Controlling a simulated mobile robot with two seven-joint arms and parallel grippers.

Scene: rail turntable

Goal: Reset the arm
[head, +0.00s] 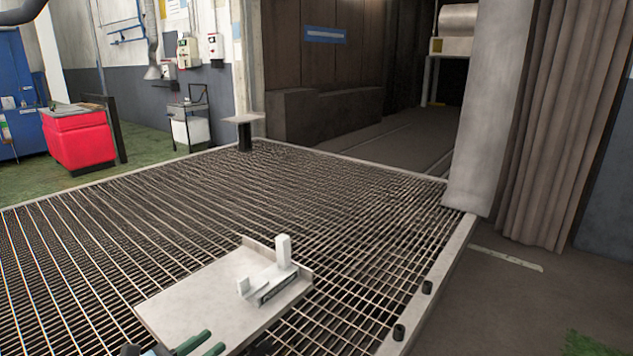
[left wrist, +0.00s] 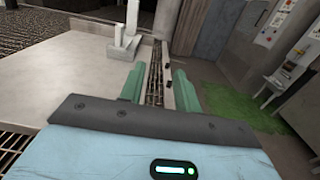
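My left gripper (head: 213,342) shows at the bottom edge of the head view, its two green fingers over or beside the near edge of a pale flat plate (head: 195,297). In the left wrist view the fingers of the left gripper (left wrist: 158,75) stand apart with nothing between them, so it is open and empty. A white fixture with an upright post and a dark labelled side (head: 268,283) stands on the plate, beyond the fingers and apart from them. It also shows in the left wrist view (left wrist: 128,42). My right gripper is not in view.
The plate rests on or above a large metal grating (head: 190,215) with a pale rim. A small post with a flat top (head: 244,120) stands at the far corner. A red cabinet (head: 78,138) is at left, a brown curtain (head: 565,120) at right. Most of the grating is clear.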

